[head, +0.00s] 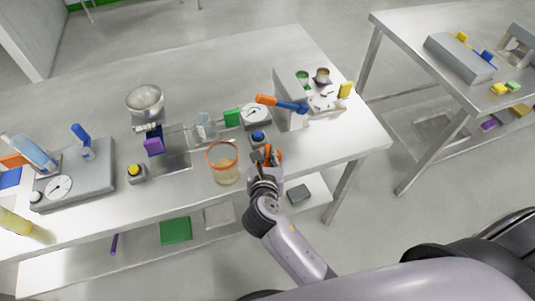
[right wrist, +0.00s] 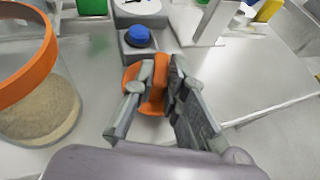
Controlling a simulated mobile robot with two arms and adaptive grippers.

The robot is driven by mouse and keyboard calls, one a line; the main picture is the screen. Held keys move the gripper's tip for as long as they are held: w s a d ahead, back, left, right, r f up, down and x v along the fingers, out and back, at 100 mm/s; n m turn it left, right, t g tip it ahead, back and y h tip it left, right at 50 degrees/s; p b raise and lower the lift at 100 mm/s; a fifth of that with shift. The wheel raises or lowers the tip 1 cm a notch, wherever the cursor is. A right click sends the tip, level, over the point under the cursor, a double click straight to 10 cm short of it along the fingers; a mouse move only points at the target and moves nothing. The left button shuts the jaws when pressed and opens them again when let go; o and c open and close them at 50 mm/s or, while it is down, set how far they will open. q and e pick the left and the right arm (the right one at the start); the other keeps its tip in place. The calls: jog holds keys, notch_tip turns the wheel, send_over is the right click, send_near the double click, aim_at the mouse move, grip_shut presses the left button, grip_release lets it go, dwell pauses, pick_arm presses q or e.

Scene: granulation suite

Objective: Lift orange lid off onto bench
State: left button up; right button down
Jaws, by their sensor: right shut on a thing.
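The orange lid (head: 275,155) is to the right of the clear jar (head: 224,177), apart from it. My right gripper (head: 265,162) is shut on the lid; in the right wrist view the lid (right wrist: 159,88) stands pinched on edge between the fingers (right wrist: 155,95). I cannot tell whether its lower edge touches the bench. The jar is upright and open, with an orange rim and beige granules low inside; it also shows in the right wrist view (right wrist: 45,120). My left gripper is out of view.
A blue-button box (head: 258,138) stands just behind the lid. A grey stand with an orange-and-blue handle (head: 282,104) is behind right. A yellow-button box (head: 136,173) and a dial scale (head: 75,175) are left.

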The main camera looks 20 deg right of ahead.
jog(key=shift+f, duration=0.3)
jog(key=c, duration=1.5)
grip_release()
jog(key=shift+c, duration=0.2)
jog(key=v, duration=1.2)
